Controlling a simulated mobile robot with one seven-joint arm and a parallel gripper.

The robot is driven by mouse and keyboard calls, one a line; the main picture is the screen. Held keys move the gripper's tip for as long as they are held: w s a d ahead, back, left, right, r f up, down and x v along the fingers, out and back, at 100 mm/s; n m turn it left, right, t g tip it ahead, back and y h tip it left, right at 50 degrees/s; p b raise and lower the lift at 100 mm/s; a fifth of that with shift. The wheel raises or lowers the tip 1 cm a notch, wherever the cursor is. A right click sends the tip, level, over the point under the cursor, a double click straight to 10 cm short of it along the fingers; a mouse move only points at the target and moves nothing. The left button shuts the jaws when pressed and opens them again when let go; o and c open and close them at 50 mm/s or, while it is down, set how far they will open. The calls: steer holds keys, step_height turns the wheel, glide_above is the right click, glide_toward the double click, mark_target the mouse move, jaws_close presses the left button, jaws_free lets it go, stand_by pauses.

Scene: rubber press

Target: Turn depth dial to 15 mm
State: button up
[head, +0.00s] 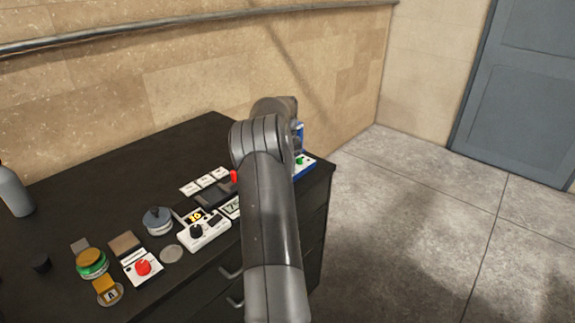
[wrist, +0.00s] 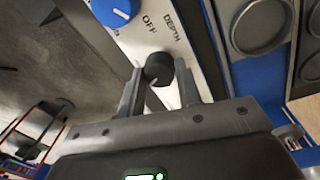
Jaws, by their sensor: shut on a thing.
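The depth dial (wrist: 157,66) is a small black knob on a pale panel (wrist: 178,45), close to the printed words DEPTH and OFF in the wrist view. My gripper (wrist: 159,80) has one finger on each side of the dial and is shut on it. The dial's pointer and any millimetre marks cannot be read. In the head view my arm hides the gripper and the dial; only part of a blue and white device (head: 304,165) shows past the arm.
A blue knob (wrist: 115,10) sits on the same panel, near the dial. A blue-edged part with round recesses (wrist: 262,25) is at the right. On the dark bench (head: 110,170) stand a white box with a black knob (head: 203,232), a red button box (head: 142,267) and a grey bottle (head: 14,192).

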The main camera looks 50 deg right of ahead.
stand_by(0.4)
steer(key=o, duration=1)
steer(key=shift+c, duration=0.2)
step_height(320, 180, up, 11)
steer(key=shift+w, duration=0.35)
steer(key=shift+d+f, duration=0.1)
